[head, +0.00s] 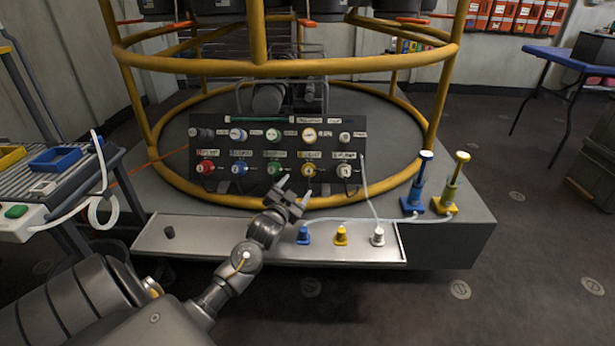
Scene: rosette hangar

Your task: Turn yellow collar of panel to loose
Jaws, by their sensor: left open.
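The dark panel (222,134) stands on the platform inside the yellow ring frame, with two rows of labelled round fittings. The lower row has red, blue, green, yellow and white fittings; its yellow collar (309,170) is right of centre. A pale fitting with a yellow rim (309,135) sits above it in the upper row. The labels are too small to read. My left gripper (293,189) is open and empty, just in front of and below the panel's lower row, apart from the yellow collar. My right gripper is not in view.
Blue (416,187) and yellow (452,187) hand pumps stand at right with hoses. A yellow rail (345,199) crosses below the panel. A cart with bins (53,160) is at left.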

